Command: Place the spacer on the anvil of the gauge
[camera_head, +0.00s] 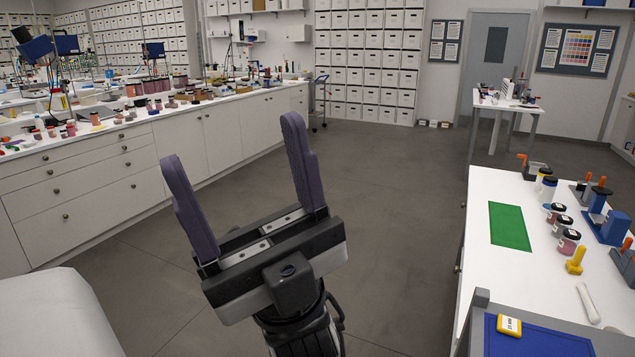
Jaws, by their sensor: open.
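My gripper (232,140) is open and empty, raised over the floor left of the white table, with its two purple fingers pointing up in the picture. A blue device with a block-like base (610,228) stands at the table's right side and may be the gauge. I cannot make out its anvil. My gripper is well apart from both.
The white table (482,245) also bears a green mat (510,226), several jars (568,241), a yellow piece (575,262), a white pestle-like rod (588,302) and orange-handled devices (583,190). A long cluttered counter (180,137) runs along the left. The floor between is clear.

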